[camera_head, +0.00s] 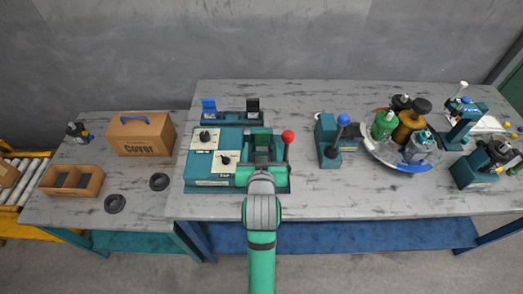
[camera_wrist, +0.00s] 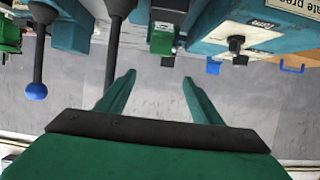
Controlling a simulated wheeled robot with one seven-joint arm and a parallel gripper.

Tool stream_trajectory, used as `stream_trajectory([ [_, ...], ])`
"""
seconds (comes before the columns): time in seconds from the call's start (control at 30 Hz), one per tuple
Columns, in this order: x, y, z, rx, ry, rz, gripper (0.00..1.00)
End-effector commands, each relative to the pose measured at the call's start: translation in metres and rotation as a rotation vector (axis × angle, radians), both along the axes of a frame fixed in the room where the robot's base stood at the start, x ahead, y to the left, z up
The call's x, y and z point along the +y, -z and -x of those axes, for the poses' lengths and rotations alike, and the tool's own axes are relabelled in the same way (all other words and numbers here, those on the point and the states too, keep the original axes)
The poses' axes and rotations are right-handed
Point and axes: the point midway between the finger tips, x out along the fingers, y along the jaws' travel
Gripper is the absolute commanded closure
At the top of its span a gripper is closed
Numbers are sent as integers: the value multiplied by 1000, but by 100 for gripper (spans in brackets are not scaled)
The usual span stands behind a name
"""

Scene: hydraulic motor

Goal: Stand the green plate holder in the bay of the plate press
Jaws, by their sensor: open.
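The plate press (camera_head: 237,183) is a teal machine with two cream knob panels and a red-knobbed lever (camera_head: 288,137). The green plate holder (camera_head: 262,138) stands upright at its bay, between the panels and the lever. In the wrist view the holder (camera_wrist: 162,42) lies just beyond my fingertips, with a gap between. My gripper (camera_wrist: 157,78) is open and empty, its fingers spread wide. In the head view my arm covers the bay's front, so how deep the holder sits cannot be told.
A teal rack (camera_head: 229,119) behind the press carries a blue holder (camera_head: 209,108) and a black one (camera_head: 253,106). A blue-knobbed lever device (camera_head: 329,150) stands to the right, beside a tray of bottles (camera_head: 413,166). A cardboard box (camera_head: 141,134) stands left. Bare table lies right of the press.

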Motion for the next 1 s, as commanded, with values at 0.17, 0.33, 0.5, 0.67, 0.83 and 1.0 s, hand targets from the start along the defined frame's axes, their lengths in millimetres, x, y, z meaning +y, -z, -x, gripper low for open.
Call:
stream_trajectory([
  [0.17,0,5,11,0,0,0,40],
  [0.33,-1,38,36,-6,0,2,40],
  [0.5,-2,74,74,-26,0,4,40],
  [0.67,-2,100,116,-45,0,5,40],
  [0.83,-2,120,165,-65,0,7,40],
  [1.0,-2,132,216,-85,0,7,40],
])
